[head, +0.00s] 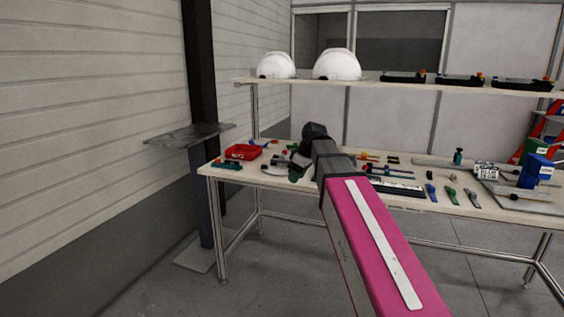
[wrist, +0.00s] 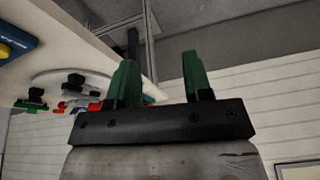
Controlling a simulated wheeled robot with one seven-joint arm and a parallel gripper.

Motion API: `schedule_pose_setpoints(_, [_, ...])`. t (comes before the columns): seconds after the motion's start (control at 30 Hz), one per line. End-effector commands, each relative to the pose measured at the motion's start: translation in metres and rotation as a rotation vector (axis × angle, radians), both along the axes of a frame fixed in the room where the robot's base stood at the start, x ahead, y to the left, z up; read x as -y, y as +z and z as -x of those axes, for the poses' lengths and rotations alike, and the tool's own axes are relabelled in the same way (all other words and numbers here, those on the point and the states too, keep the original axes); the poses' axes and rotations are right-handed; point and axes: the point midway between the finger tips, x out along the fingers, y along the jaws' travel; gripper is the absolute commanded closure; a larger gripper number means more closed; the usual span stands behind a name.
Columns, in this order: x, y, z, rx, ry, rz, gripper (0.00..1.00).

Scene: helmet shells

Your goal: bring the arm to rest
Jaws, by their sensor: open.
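My gripper (wrist: 160,82) shows in the wrist view with two green fingers standing apart and nothing between them. In the head view my pink and grey arm reaches forward over the workbench (head: 237,170), and its dark wrist covers part of the bench top. The fingers are mostly hidden there; a bit of green shows left of the wrist. Two white helmet shells, one smaller (head: 276,66) and one larger (head: 337,65), sit on the shelf (head: 300,86) above the bench. My gripper is below the shelf, apart from both shells.
Hand tools, a blue box (head: 537,171) and small items lie to the right. Black trays (head: 459,80) sit on the shelf. A dark post (head: 201,120) with a grey plate (head: 188,135) stands left of the bench.

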Motion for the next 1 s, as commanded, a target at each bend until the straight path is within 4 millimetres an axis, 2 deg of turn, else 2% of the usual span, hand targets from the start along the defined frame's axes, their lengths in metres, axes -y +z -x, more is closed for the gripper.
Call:
schedule_pose_setpoints(0.27, [0.022, -0.063, 0.014, -0.066, -0.167, 0.029, 0.54])
schedule_pose_setpoints(0.47, [0.047, -0.131, 0.037, -0.132, -0.365, 0.067, 0.54])
schedule_pose_setpoints(0.7, [0.078, -0.207, 0.072, -0.201, -0.603, 0.117, 0.54])
schedule_pose_setpoints(1.0, [0.114, -0.289, 0.128, -0.262, -0.881, 0.184, 0.54])
